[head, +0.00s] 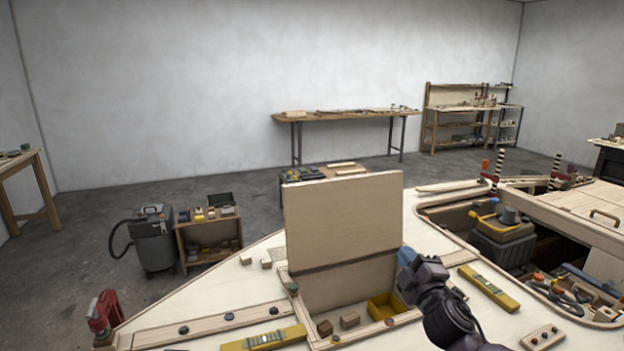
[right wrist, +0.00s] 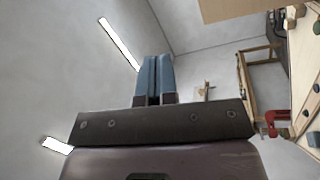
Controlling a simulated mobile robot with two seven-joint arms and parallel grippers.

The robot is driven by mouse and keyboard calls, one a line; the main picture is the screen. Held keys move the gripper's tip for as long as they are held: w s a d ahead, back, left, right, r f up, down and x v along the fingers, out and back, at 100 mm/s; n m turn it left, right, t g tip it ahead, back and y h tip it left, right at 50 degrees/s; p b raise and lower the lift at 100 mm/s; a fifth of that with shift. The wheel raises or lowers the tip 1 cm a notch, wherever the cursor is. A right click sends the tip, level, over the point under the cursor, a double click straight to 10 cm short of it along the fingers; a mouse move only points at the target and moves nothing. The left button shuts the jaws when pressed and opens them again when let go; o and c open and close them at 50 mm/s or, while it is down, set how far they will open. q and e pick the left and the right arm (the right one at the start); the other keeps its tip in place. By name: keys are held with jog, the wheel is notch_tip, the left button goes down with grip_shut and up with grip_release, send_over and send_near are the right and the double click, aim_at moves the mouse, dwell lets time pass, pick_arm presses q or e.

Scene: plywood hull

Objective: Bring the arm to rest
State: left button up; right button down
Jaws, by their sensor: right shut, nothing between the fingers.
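My right gripper (head: 406,258) is at the lower right edge of an upright plywood lid (head: 343,222) in the head view. Whether it touches the lid I cannot tell. Its blue fingers lie close together in the right wrist view (right wrist: 153,78), shut with nothing between them. The lid stands open over a compartment in the plywood deck, with wood blocks (head: 349,320) and a yellow bin (head: 386,306) inside. My left gripper is not in view.
Yellow levels lie on the deck to the left (head: 264,339) and right (head: 488,288) of the compartment. A red clamp (head: 104,312) sits at the deck's left edge. A larger opening at right holds a toolbox (head: 502,240). Open floor lies beyond, with a workbench (head: 340,115) at the wall.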

jog(key=s+d+f+m+g+h, duration=0.2)
jog(key=s+f+m, duration=0.6)
jog(key=s+f, duration=0.6)
jog(key=s+d+f+m+g+h, duration=0.2)
jog(key=s+d+f+m+g, duration=0.3)
jog(key=s+f, duration=1)
jog(key=s+m+g, duration=0.1)
jog(key=s+m, duration=0.1)
jog(key=s, duration=0.4)
jog(key=shift+m, duration=0.4)
